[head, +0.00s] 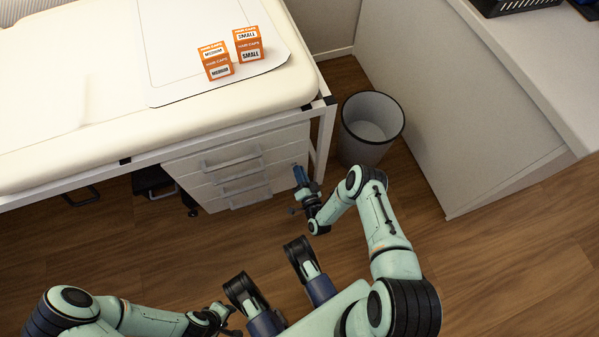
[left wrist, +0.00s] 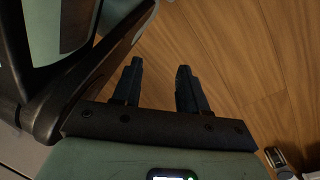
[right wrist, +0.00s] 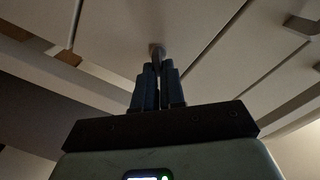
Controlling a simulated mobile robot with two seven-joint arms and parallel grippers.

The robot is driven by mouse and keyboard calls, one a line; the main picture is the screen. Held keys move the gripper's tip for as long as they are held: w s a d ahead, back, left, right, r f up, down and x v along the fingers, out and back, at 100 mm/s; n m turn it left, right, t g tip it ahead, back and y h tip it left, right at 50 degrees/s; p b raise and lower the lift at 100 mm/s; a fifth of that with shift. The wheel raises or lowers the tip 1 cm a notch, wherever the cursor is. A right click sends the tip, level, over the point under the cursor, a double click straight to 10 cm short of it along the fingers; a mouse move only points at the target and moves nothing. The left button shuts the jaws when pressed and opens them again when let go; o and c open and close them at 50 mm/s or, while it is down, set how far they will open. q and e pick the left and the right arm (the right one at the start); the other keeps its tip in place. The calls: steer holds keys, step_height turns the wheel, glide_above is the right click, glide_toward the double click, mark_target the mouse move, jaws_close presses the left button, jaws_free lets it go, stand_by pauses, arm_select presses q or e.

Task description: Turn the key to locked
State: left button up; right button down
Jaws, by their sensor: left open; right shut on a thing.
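A white drawer cabinet (head: 228,182) with several grey handles stands under the padded bench. My right gripper (head: 300,175) is at the upper right of its front. In the right wrist view my right gripper (right wrist: 156,70) has its fingers close together on a small brownish key (right wrist: 157,50) at the drawer front. The fingers hide most of the key, and I cannot tell which way it is turned. The key is not visible in the head view. My left gripper (left wrist: 158,78) is open and empty above the wood floor, away from the cabinet.
A grey waste bin (head: 372,125) stands just right of my right gripper. The bench leg (head: 325,145) is close beside it. Two orange hair cap boxes (head: 216,62) (head: 248,45) stand on the bench (head: 110,95). A counter panel (head: 460,110) is at the right.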

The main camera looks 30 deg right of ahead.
steer(key=m, duration=0.4)
steer(key=shift+d+f+m+b, duration=0.15)
steer(key=shift+d+m+b, duration=0.05)
steer(key=shift+m+b, duration=0.1)
arm_select(q)
steer(key=shift+s+a+f+g+b, duration=0.1)
steer(key=shift+s+f+g+b, duration=0.25)
steer(key=shift+s, duration=0.35)
steer(key=shift+s+a+f+g+b, duration=0.15)
steer(key=shift+s+f, duration=0.25)
steer(key=shift+s, duration=0.3)
arm_select(e)
steer(key=shift+w+f+m, duration=0.1)
steer(key=shift+m, duration=1.9)
arm_select(q)
steer(key=shift+s, duration=0.1)
arm_select(e)
steer(key=c, duration=1.2)
jaws_free()
steer(key=shift+f, duration=0.15)
